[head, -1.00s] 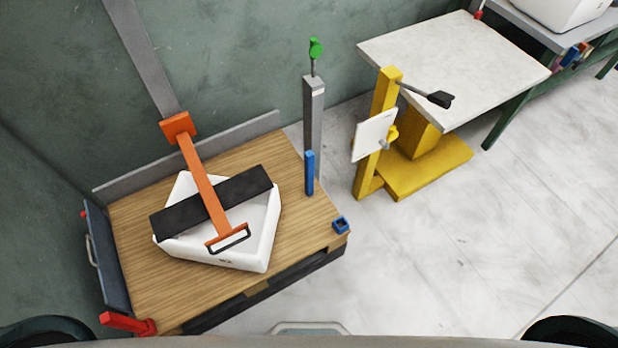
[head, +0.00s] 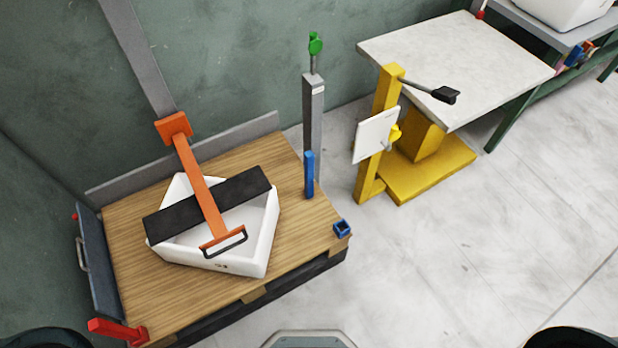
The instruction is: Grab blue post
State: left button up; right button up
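The blue post (head: 309,175) stands upright near the right back edge of the wooden table top, just in front of a grey column. A small blue square socket (head: 342,229) sits at the table's front right corner, apart from the post. Neither of my grippers shows in the head view.
A white bin (head: 262,245) with a black bar and orange arm (head: 199,180) over it fills the table's middle. A yellow stand (head: 385,130) and white-topped table (head: 455,65) are right. Floor at front right is clear.

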aim_at(308, 154)
jog(key=i+l+u, duration=0.2)
jog(key=l, duration=0.5)
jog(key=i+l+u, duration=0.25)
jog(key=l, duration=0.45)
jog(key=l+u, duration=0.2)
jog(key=l, duration=0.5)
jog(key=i+l+u, duration=0.25)
jog(key=l, duration=0.5)
jog(key=k, duration=0.1)
